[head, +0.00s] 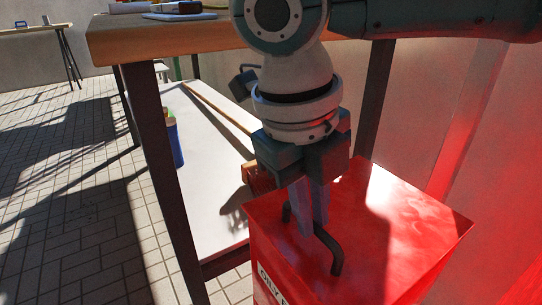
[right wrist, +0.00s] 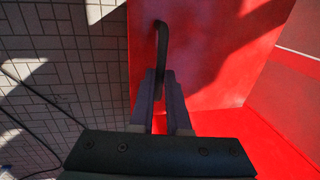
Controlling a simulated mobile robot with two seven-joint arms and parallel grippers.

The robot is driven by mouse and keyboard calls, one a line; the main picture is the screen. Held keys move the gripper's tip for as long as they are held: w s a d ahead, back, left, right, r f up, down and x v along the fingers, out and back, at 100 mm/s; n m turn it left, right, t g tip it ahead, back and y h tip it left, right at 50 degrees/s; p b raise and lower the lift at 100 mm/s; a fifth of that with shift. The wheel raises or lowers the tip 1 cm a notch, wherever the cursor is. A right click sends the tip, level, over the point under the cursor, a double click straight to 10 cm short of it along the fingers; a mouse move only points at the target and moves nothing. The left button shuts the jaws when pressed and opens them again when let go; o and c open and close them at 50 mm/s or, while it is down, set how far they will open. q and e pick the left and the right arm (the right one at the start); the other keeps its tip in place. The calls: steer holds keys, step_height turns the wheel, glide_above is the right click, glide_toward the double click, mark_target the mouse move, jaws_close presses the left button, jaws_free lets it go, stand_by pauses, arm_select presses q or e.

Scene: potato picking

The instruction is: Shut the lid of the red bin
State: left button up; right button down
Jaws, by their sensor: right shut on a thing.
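The red bin (head: 272,287) stands at the lower right of the head view, with part of a white label on its front. Its red lid (head: 405,225) lies across the top, flat or nearly so; I cannot tell whether a small gap is left under it. A dark bent handle (head: 336,262) rises from the lid near its front edge. My right gripper (head: 310,222) points down and is shut on the handle. In the right wrist view the handle (right wrist: 162,45) passes between the fingers (right wrist: 160,100), above the red lid (right wrist: 205,55). My left gripper is not in view.
A wooden-topped table (head: 150,38) with dark legs and a pale lower shelf (head: 205,170) stands left of the bin. A blue container (head: 174,143) stands by the shelf. A wall (head: 440,110) is close behind the bin. Tiled floor (head: 70,200) is open at the left.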

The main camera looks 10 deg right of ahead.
steer(key=c, duration=0.9)
jaws_free()
steer(key=shift+f, duration=0.15)
steer(key=p+v, duration=0.4)
steer(key=v, duration=0.6)
